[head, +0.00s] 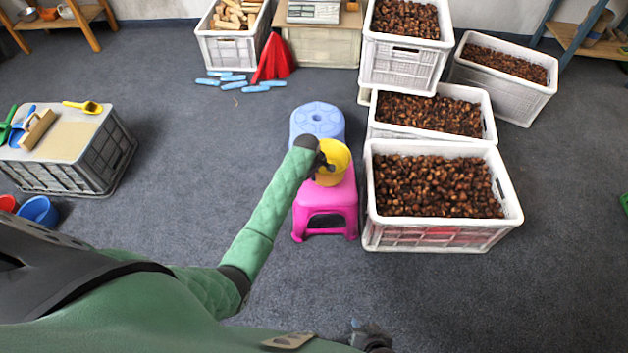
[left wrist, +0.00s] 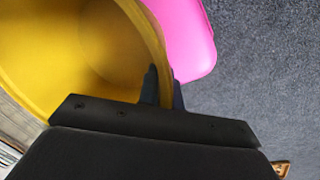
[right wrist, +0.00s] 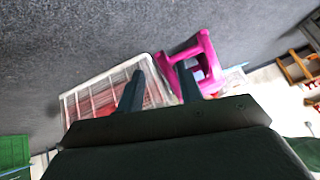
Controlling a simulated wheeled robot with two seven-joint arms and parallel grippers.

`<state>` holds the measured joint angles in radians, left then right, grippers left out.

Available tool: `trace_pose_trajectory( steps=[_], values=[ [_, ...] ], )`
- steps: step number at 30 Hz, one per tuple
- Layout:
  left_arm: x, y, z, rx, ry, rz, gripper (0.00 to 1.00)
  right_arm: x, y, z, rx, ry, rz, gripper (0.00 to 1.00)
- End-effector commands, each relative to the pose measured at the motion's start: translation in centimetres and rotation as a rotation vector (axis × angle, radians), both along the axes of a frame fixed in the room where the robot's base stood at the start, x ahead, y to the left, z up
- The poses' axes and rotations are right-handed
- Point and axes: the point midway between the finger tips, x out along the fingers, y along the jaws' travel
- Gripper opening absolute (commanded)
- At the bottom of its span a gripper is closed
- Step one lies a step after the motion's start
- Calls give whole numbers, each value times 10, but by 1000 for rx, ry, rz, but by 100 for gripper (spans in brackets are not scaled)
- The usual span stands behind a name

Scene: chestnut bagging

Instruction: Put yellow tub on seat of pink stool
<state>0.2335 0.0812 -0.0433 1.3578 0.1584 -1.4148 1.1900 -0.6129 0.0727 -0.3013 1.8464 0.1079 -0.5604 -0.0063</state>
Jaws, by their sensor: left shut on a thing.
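The yellow tub (head: 335,157) is over the far part of the pink stool's seat (head: 335,196) in the head view. I cannot tell whether its base touches the seat. My left gripper (head: 326,165) is shut on the tub's rim. In the left wrist view, the fingers (left wrist: 164,90) pinch the rim of the tub (left wrist: 95,40), whose inside looks empty, and a pink seat edge (left wrist: 190,38) shows beyond. My right gripper (right wrist: 160,90) is open and empty in the right wrist view, with the pink stool (right wrist: 190,62) beyond its fingers.
A blue stool (head: 317,121) stands right behind the pink one. White crates of chestnuts (head: 440,236) stand close on the right. A grey crate (head: 108,160) with tools on top stands at the left. The floor (head: 215,130) between is clear.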

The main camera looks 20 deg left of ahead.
Motion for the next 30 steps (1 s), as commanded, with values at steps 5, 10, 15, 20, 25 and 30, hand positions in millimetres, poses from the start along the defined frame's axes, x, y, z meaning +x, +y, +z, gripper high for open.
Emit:
trace_pose_trajectory(
  steps=[5, 10, 15, 20, 25, 30],
  values=[
    [0, 1, -25, 0, 1, 0, 0, 6, 0, -1, 0, -8, -1, 36],
    [0, 0, -31, 0, 0, 1, 0, 13, 0, 1, 1, -18, 0, 36],
    [0, 0, -31, 0, 0, 1, 0, 16, 0, 2, 0, -22, -1, 36],
    [-1, 0, -33, 0, 0, 1, 20, 14, 0, 2, 0, -19, 0, 36],
    [-1, 0, -33, 0, 0, 1, 28, 6, 0, -1, 0, -10, 0, 36],
    [0, 0, -32, 1, 0, 1, 28, -1, 0, -4, 0, 1, 0, 36]
  ],
)
